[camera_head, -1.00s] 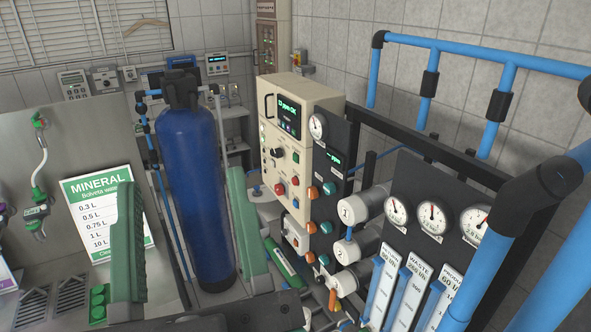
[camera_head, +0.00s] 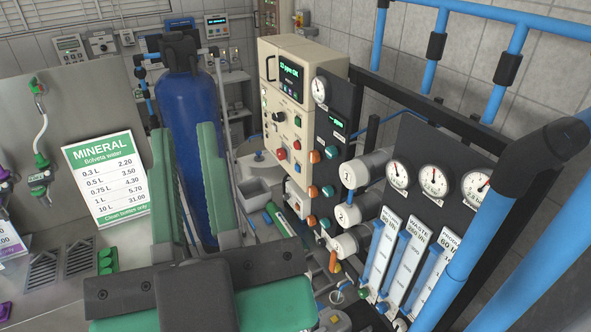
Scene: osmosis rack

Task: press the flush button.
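The control panel (camera_head: 287,128) is a cream box with a lit green display (camera_head: 290,76) reading "ppm OK". On its front are a black knob (camera_head: 279,117), a red button (camera_head: 282,154) and small green buttons (camera_head: 298,121). The labels are too small to read, so I cannot tell which one is the flush button. My gripper (camera_head: 184,134) has two green fingers with a gap between them and nothing held. In the picture it is left of the panel, in front of the blue tank, with its fingers pointing away from the camera.
The blue tank (camera_head: 188,108) stands behind my fingers. A dark side panel (camera_head: 326,150) with orange and green knobs adjoins the control panel. Gauges (camera_head: 434,181), flow meters (camera_head: 408,255) and blue pipes (camera_head: 460,262) crowd the right. A MINERAL sign (camera_head: 108,178) is at left.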

